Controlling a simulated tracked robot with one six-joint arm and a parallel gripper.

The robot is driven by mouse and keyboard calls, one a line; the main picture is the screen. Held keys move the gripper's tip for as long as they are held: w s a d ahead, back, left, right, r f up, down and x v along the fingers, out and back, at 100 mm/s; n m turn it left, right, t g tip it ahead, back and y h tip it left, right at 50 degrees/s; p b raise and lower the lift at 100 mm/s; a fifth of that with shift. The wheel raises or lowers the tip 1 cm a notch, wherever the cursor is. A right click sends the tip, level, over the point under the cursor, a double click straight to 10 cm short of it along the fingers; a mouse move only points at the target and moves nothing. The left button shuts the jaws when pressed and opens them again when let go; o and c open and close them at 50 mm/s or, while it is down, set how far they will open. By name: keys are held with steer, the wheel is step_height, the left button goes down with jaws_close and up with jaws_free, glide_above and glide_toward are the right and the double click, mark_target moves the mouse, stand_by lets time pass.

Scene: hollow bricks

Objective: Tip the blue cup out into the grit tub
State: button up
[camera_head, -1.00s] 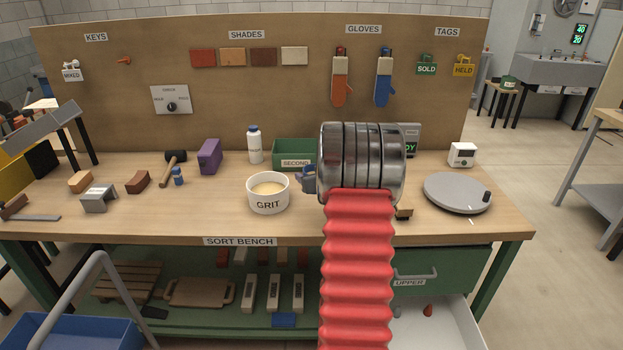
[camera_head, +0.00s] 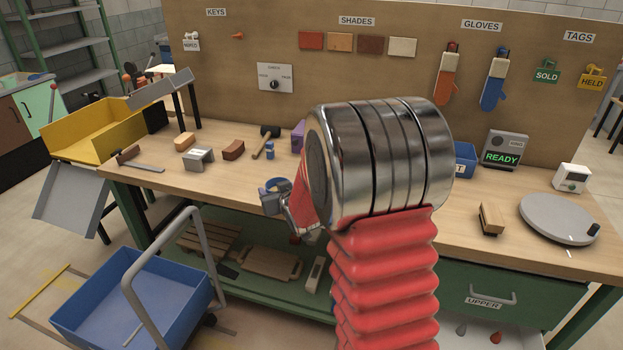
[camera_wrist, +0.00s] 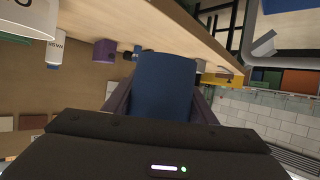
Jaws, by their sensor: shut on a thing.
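The blue cup (camera_wrist: 163,85) is held between the two dark fingers of my gripper (camera_wrist: 161,103) in the wrist view. In the head view my gripper (camera_head: 272,202) shows just left of my big steel wrist joint, with a bit of the blue cup (camera_head: 277,184) at its top. It is above the bench's front part. I cannot tell how far the cup is tilted, and its inside is hidden. The white grit tub (camera_wrist: 24,18) shows cut off at the top left of the wrist view, apart from the cup. In the head view my arm hides the tub.
A white bottle (camera_wrist: 56,50) and a purple block (camera_wrist: 104,52) stand near the tub. A blue cart (camera_head: 140,290) stands at front left.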

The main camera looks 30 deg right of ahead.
steer(key=s+a+y, duration=0.1)
steer(key=s+a, duration=0.1)
steer(key=a, duration=0.6)
steer(key=s+a+n+y, duration=0.1)
steer(key=s+a, duration=0.2)
steer(key=a, duration=0.5)
steer(key=shift+a+f+n, duration=0.3)
steer(key=shift+a+f, duration=0.1)
steer(key=shift+f, duration=0.05)
